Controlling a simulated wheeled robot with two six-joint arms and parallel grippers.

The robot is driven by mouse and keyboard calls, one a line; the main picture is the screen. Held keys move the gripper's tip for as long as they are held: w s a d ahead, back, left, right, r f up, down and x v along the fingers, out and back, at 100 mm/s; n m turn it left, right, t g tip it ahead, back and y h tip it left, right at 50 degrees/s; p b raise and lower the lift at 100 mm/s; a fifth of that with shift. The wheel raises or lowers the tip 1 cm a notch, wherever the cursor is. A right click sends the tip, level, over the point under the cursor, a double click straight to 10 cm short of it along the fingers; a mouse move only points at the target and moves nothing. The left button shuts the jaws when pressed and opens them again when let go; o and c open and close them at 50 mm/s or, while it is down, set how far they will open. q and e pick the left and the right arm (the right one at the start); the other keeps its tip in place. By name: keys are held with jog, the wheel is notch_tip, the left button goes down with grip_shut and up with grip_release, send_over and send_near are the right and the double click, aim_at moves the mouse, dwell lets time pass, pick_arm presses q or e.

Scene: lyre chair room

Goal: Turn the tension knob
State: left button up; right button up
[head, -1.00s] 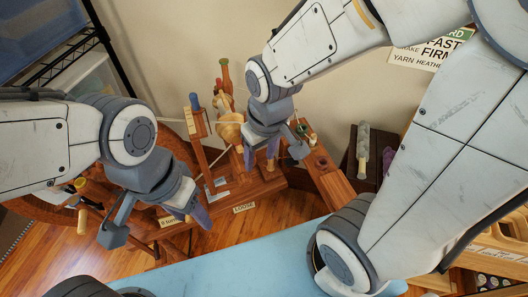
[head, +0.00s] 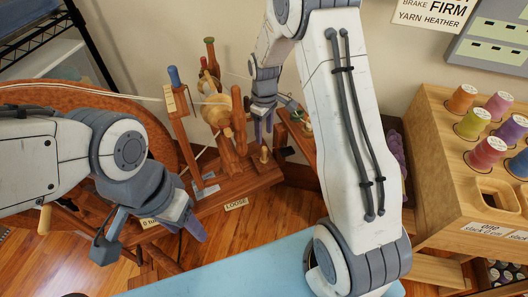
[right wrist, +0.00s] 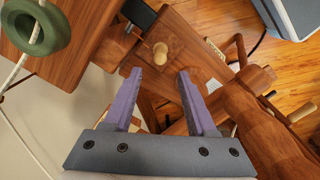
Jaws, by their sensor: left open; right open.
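A small pale wooden knob (head: 264,155) stands on the wooden base of the spinning wheel, near a "LOOSE" label (head: 236,204); I take it to be the tension knob. In the right wrist view the knob (right wrist: 160,53) shows between and just beyond my right gripper's two purple fingertips (right wrist: 159,74), apart from them. In the head view my right gripper (head: 264,128) is open and empty, pointing down above the knob. My left gripper (head: 192,226) is open, pointing down and right, left of the "LOOSE" label and away from the knob.
The wheel's wooden post (head: 238,120) stands close left of my right gripper. A green ring (right wrist: 35,27) with a white cord shows in the right wrist view. A spool crate (head: 445,150) stands at the right, and a light blue surface (head: 225,274) lies in front.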

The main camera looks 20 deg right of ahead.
aim_at(264, 147)
notch_tip(264, 147, down, 10)
jog(key=b, duration=0.2)
jog(key=shift+r+b, duration=0.15)
jog(key=shift+b, duration=0.15)
grip_shut()
